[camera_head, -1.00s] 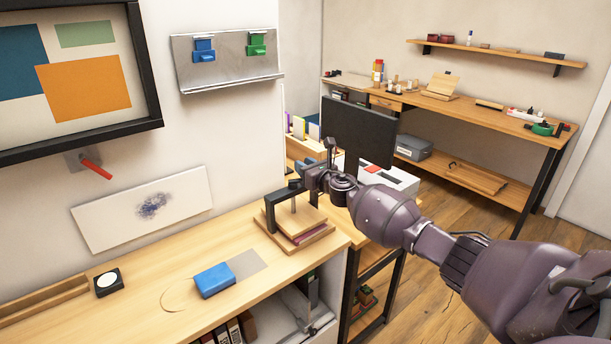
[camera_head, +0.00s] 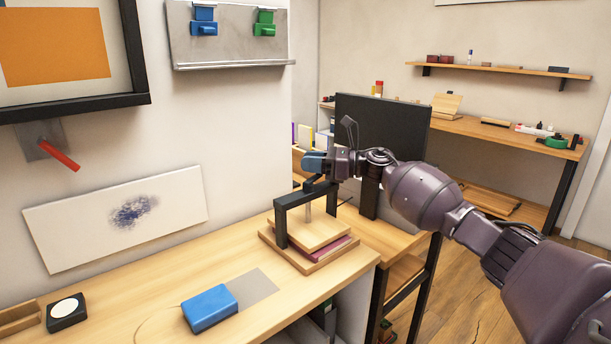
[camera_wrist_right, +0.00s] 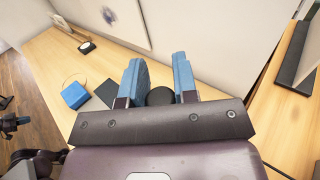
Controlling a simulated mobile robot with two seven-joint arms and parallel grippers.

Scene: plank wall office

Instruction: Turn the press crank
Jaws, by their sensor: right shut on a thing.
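The press (camera_head: 283,222) is a black frame with a post over wooden plates, standing at the right end of the desk. Its dark crank (camera_head: 319,186) is on top. My right gripper (camera_head: 313,163) is at the crank, above the press. In the right wrist view its two blue fingers (camera_wrist_right: 158,82) are on either side of a dark round knob (camera_wrist_right: 160,97), and it is shut on this crank knob. The grip itself is partly hidden in the head view. Dark parts at the left edge of the wrist view may be my left gripper (camera_wrist_right: 14,122); its fingers are unclear.
A blue block (camera_head: 210,308) lies on the desk (camera_head: 150,292) beside a grey patch. A black box with a white disc (camera_head: 67,312) is at the left. A dark screen (camera_head: 383,128) stands close behind my right wrist. A red lever (camera_head: 60,155) is on the wall.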

